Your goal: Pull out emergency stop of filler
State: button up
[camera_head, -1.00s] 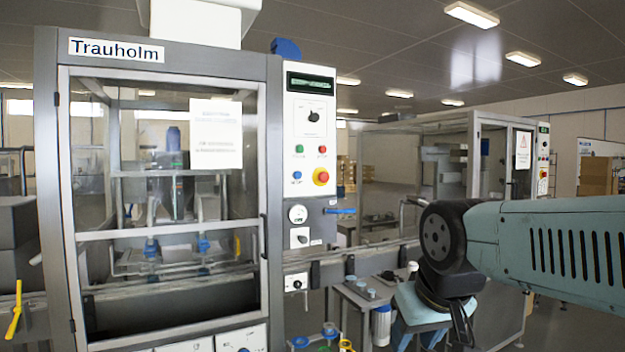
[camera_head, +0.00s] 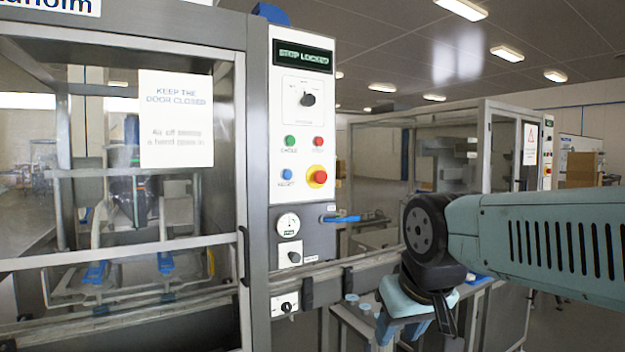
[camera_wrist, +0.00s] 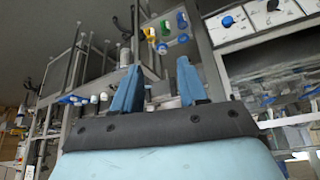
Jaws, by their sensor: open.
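The filler's emergency stop (camera_head: 317,176) is a large red button on a yellow base, low on the right of the white control panel (camera_head: 286,237) in the head view. The display (camera_head: 303,57) above reads "STOP LOCKED". My gripper (camera_wrist: 158,88) is open and empty in the wrist view, its two blue fingers apart. In the head view my arm reaches in from the right, and the gripper hangs below and to the right of the panel, clear of the button. The emergency stop is not seen in the wrist view.
A glass door with a notice (camera_head: 176,119) stands left of the panel. A blue-handled valve (camera_head: 341,219) sticks out to the right below the button. A conveyor rail (camera_head: 345,276) runs right from the machine. A second enclosed machine (camera_head: 505,160) stands behind my arm.

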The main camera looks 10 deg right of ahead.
aim_at(322, 178)
jog(key=shift+o, duration=0.8)
jog(key=shift+w+r, duration=0.1)
jog(key=shift+w, duration=0.05)
jog(key=o, duration=0.4)
jog(key=w+d+r+t+h, duration=0.1)
jog(key=w+d+r+t, duration=0.1)
jog(key=w, duration=0.4)
jog(key=shift+w+d+r+h, duration=0.3)
jog(key=shift+d+r, duration=0.4)
jog(key=w+d+r+n+t, duration=0.2)
jog(key=w+r+n+t, duration=0.15)
jog(key=w+r, duration=0.55)
jog(key=w+d+r+n+t, duration=0.15)
jog(key=w+r+t, duration=0.3)
jog(key=w, duration=0.85)
jog(key=w+a+n+y, duration=0.2)
jog(key=w, duration=0.4)
jog(key=w+a+r+n+t+y, duration=0.1)
jog(key=w+a+n+y, duration=0.1)
jog(key=w, duration=0.5)
jog(key=w+a+n+y, duration=0.1)
jog(key=w+a+y, duration=0.1)
jog(key=w, duration=0.4)
jog(key=shift+w+a+r+n+t+y, duration=0.25)
jog(key=shift+r+n+t+y, duration=0.05)
jog(key=shift+r+n+y, duration=0.1)
jog(key=shift+c, duration=0.4)
grip_shut()
